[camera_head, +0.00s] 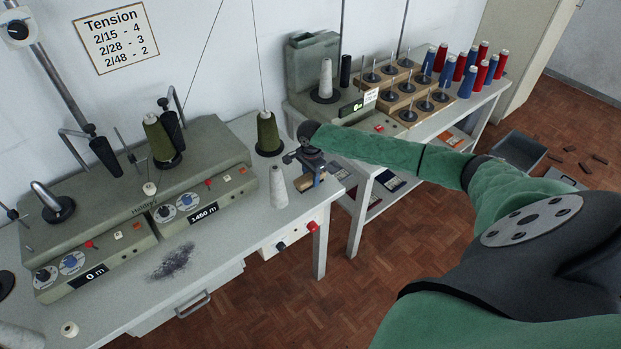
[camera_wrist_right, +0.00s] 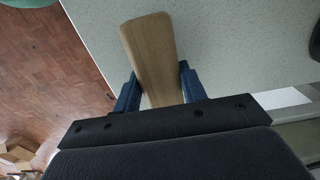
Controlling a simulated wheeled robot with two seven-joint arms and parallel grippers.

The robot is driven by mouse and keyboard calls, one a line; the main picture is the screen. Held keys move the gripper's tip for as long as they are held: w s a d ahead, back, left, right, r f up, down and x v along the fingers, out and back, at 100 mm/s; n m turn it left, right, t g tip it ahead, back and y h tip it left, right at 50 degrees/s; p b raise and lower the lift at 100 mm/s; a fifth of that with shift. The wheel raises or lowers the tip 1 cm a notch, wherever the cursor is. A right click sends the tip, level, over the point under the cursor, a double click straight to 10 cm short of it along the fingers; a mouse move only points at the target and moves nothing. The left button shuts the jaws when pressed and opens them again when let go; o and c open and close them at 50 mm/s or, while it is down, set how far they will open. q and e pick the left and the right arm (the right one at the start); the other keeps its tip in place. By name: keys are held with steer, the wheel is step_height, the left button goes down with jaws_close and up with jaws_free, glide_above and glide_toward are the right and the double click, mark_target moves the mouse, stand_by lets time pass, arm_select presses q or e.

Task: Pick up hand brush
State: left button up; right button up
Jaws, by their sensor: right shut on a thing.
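The hand brush (camera_wrist_right: 150,55) shows in the right wrist view as a pale wooden piece with a rounded end, lying between my two blue fingertips. My right gripper (camera_wrist_right: 155,85) is shut on it, one finger on each side. In the head view my right gripper (camera_head: 309,164) is at the right end of the grey table, just behind a white cone of thread. A small wooden part of the brush (camera_head: 308,182) shows below it there. The bristles are hidden, and I cannot tell whether the brush touches the table. My left gripper is not in view.
The white thread cone (camera_head: 279,188) stands close to my right gripper, with an olive cone (camera_head: 268,134) behind it. The winding machine (camera_head: 150,190) fills the left of the table (camera_head: 235,255). Grey lint (camera_head: 173,262) lies in front. A second table (camera_head: 455,110) holds red and blue cones.

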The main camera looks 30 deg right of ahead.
steer(key=shift+r, duration=0.25)
steer(key=r+b, duration=0.1)
steer(key=r, duration=0.1)
steer(key=r+b, duration=0.1)
steer(key=shift+s+d+r+b, duration=0.2)
steer(key=shift+s+d+b, duration=0.1)
steer(key=shift+s, duration=0.1)
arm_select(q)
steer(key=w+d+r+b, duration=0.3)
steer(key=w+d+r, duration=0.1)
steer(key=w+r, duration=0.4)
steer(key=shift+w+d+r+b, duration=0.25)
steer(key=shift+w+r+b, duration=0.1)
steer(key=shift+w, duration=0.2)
arm_select(e)
steer(key=s+d+r, duration=0.4)
steer(key=s+r, duration=0.3)
steer(key=s, duration=0.2)
steer(key=shift+s+d, duration=0.3)
steer(key=shift+d, duration=0.05)
